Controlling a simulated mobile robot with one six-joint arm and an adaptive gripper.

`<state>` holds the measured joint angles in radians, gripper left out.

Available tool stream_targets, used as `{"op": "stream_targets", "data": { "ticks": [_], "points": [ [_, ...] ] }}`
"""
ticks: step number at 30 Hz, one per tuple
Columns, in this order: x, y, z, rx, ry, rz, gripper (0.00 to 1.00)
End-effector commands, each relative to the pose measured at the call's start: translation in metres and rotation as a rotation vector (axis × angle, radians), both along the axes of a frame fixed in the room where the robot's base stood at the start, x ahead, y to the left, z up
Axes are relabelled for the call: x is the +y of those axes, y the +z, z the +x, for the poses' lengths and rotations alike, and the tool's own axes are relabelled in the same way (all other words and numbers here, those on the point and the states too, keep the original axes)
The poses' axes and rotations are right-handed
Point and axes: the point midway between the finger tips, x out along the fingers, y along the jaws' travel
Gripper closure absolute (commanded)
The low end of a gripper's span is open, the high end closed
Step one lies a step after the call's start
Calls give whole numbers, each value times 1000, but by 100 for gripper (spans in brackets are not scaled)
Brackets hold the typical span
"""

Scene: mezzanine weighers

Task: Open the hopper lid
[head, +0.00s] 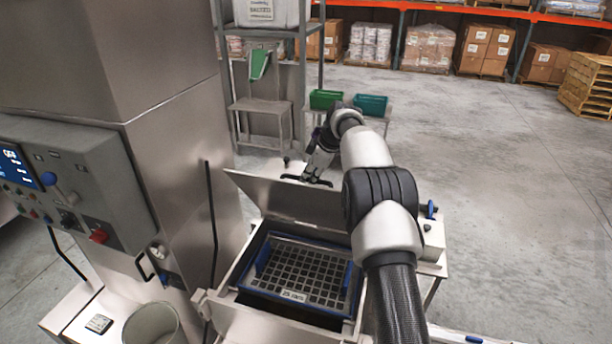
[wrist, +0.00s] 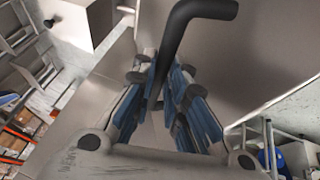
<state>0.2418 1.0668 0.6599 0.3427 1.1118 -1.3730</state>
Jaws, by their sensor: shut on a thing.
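The hopper lid (head: 270,203) is a grey metal panel. It stands tilted up along the far side of the hopper (head: 225,298), whose mouth is uncovered. Inside the mouth is a dark grid (head: 305,275) in a blue frame with a small label. The black lid handle (head: 293,178) is on the lid's far face, near its upper edge. My gripper (head: 318,172) is at this handle, beyond the lid. In the wrist view the bent black handle (wrist: 197,14) runs down between the blue-padded fingers of my gripper (wrist: 168,110), which are shut on it.
A steel machine column with a control panel (head: 60,180) stands close on the left. A round bin (head: 152,324) is at the lower left. A shelf rack and small tables with green bins (head: 325,99) stand beyond the hopper. Open floor (head: 500,200) lies to the right.

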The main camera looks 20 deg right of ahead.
Motion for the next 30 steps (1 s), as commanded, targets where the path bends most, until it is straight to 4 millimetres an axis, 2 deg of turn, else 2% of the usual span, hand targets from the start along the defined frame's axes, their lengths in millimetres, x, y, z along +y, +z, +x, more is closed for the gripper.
{"op": "stream_targets", "data": {
  "ticks": [1,9,10,19,30],
  "points": [
    [-4,-13,-3,19,-3,-3,100],
    [-4,-14,-4,20,-3,-3,100],
    [-4,-14,-4,20,-3,-3,86],
    [-2,-8,-2,12,-1,-1,67],
    [-2,-2,-3,9,0,0,67]
  ]
}}
